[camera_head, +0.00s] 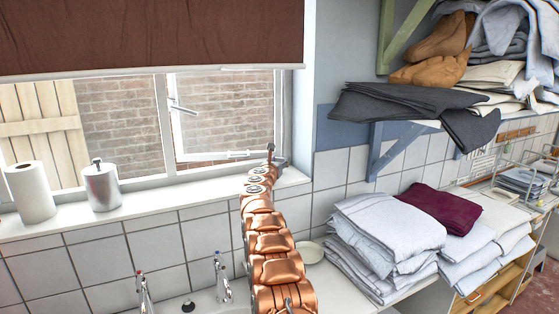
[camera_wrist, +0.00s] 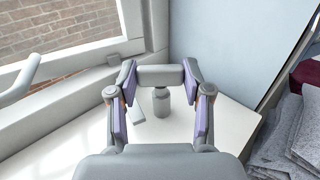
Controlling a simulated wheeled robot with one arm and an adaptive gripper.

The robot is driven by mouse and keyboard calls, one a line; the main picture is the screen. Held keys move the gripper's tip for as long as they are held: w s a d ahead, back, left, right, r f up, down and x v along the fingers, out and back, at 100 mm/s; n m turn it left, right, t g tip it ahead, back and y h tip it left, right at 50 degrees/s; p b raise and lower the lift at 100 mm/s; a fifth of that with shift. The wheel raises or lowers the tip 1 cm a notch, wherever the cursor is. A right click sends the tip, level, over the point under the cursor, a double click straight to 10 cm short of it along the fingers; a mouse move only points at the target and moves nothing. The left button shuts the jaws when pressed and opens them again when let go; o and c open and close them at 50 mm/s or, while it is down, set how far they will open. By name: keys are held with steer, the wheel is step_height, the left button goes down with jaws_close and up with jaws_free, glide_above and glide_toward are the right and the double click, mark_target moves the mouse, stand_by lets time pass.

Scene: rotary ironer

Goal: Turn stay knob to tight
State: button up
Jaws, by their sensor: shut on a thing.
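The stay knob shows in the wrist view as a grey crossbar (camera_wrist: 160,77) above a short round post (camera_wrist: 161,97), at the window's lower right corner. My gripper (camera_wrist: 158,72) has its two purple-padded fingers against the two ends of the crossbar. The gripper is shut on it. In the head view my gripper (camera_head: 273,157) is at the right end of the window sill and is small there; the arm and fingers largely hide the knob.
The open window sash (camera_head: 222,115) with its handle is left of my gripper. A paper roll (camera_head: 31,192) and a metal canister (camera_head: 102,187) stand on the sill (camera_head: 150,198). Two taps (camera_head: 222,279) stand below. Folded linen (camera_head: 385,232) is piled on the right, under a loaded shelf.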

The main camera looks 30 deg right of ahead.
mark_target(279, 160)
steer(key=shift+r+m+g+h, duration=0.1)
steer(key=shift+m+g+h, duration=0.3)
steer(key=shift+g, duration=0.1)
stand_by(0.6)
steer(key=o, duration=1.2)
steer(key=shift+c, duration=0.2)
steer(key=shift+a, duration=0.15)
steer(key=shift+s+a+r, duration=0.25)
steer(key=shift+r, duration=0.05)
steer(key=shift+s+a+f, duration=0.3)
steer(key=shift+s+a, duration=0.3)
steer(key=shift+a, duration=0.25)
steer(key=shift+v, duration=1.2)
steer(key=shift+s+a+f, duration=0.15)
steer(key=shift+s+a, duration=0.2)
steer(key=shift+a, duration=0.2)
steer(key=shift+v, duration=2.7)
